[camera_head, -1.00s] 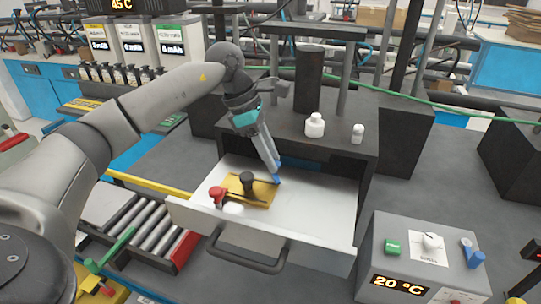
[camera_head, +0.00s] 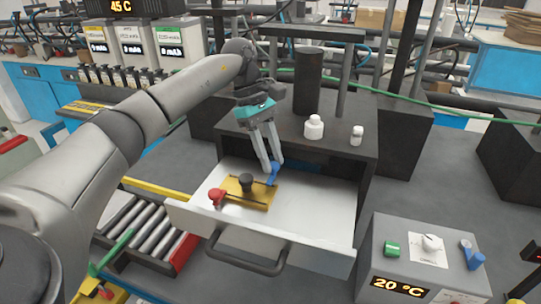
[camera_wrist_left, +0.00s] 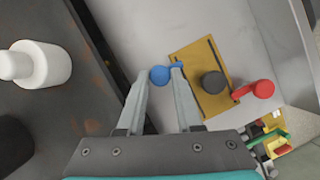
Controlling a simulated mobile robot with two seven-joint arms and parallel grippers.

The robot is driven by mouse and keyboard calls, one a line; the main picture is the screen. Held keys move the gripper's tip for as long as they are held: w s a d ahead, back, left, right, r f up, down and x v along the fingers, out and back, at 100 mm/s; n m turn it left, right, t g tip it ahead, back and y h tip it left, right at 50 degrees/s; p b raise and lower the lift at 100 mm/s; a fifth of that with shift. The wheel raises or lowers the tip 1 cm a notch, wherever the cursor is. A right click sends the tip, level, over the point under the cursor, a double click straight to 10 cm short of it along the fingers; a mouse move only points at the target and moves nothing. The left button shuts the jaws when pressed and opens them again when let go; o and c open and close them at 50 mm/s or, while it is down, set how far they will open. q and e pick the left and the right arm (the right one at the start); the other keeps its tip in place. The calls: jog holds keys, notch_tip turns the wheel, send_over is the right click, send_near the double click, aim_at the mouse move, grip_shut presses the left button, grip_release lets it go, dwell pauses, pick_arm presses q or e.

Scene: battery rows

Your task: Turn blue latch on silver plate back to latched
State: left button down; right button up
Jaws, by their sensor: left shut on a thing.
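A gold-coloured plate (camera_head: 258,201) lies in the open drawer; in the wrist view it also looks gold (camera_wrist_left: 196,53), not silver. It has a blue latch (camera_head: 273,176) at its far right corner, a red latch (camera_head: 216,196) at its near left, and a black round knob (camera_head: 246,182) in the middle. My left gripper (camera_head: 273,168) points down, its fingers on both sides of the blue latch handle. The wrist view shows the blue round handle (camera_wrist_left: 160,75) between the fingertips (camera_wrist_left: 161,71). My right gripper is not in view.
The drawer (camera_head: 325,207) is pulled out under a dark bench with a white bottle (camera_head: 314,127) and a smaller one (camera_head: 357,135). A grey box (camera_head: 410,255) with green and blue levers stands at the right. A roller rack (camera_head: 150,220) is at the left.

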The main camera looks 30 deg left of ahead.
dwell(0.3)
pick_arm(q)
jog(key=c, duration=0.6)
grip_release()
